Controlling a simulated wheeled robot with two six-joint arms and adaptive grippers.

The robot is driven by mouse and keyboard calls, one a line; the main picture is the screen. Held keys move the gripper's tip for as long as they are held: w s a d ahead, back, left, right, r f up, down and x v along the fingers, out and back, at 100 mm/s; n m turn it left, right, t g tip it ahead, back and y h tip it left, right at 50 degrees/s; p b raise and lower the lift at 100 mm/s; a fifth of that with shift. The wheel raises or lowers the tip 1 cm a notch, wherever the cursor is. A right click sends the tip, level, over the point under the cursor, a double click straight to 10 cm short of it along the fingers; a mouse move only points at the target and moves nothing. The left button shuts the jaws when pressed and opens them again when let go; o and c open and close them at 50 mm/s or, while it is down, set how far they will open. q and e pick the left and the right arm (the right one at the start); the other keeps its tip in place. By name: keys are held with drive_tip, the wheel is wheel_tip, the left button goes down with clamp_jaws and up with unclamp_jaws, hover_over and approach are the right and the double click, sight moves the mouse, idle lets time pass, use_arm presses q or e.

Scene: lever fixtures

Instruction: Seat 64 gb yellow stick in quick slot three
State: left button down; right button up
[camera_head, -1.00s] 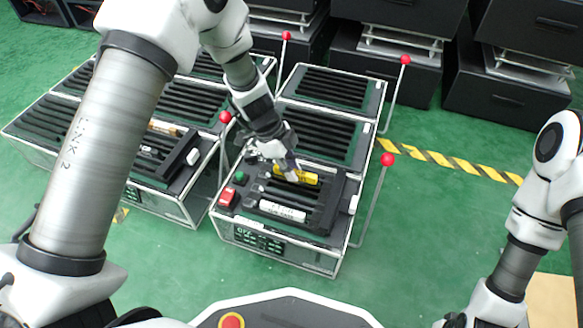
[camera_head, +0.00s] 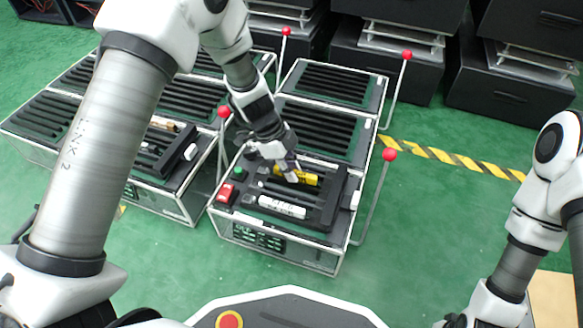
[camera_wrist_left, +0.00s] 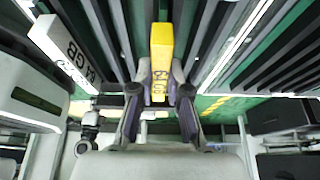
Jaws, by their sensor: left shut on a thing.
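The yellow stick (camera_head: 304,178) lies level over the dark slotted top of the near middle case (camera_head: 330,213). In the left wrist view the yellow stick (camera_wrist_left: 161,50) carries a "64 GB" label. My left gripper (camera_head: 291,171) is shut on it, and in the wrist view my fingers (camera_wrist_left: 160,80) press its two sides. I cannot tell whether its underside touches a slot. A white stick (camera_head: 282,207) lies nearer the front of the same case; the wrist view shows a white "64 GB" stick (camera_wrist_left: 62,45). My right gripper's fingers are outside the frame.
A red switch (camera_head: 226,193) and green button (camera_head: 239,173) sit on the case's left side. Red-knobbed levers stand beside the cases, one at the right (camera_head: 389,154) and one at the left (camera_head: 223,111). More slotted cases (camera_head: 325,130) stand behind. Green floor is open to the right.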

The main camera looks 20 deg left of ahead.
use_arm(q)
drive_tip(key=shift+f, duration=0.5)
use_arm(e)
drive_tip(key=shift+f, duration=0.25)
use_arm(q)
drive_tip(key=c, duration=1.1)
unclamp_jaws()
drive_tip(key=shift+o, duration=0.2)
drive_tip(key=v, duration=1.2)
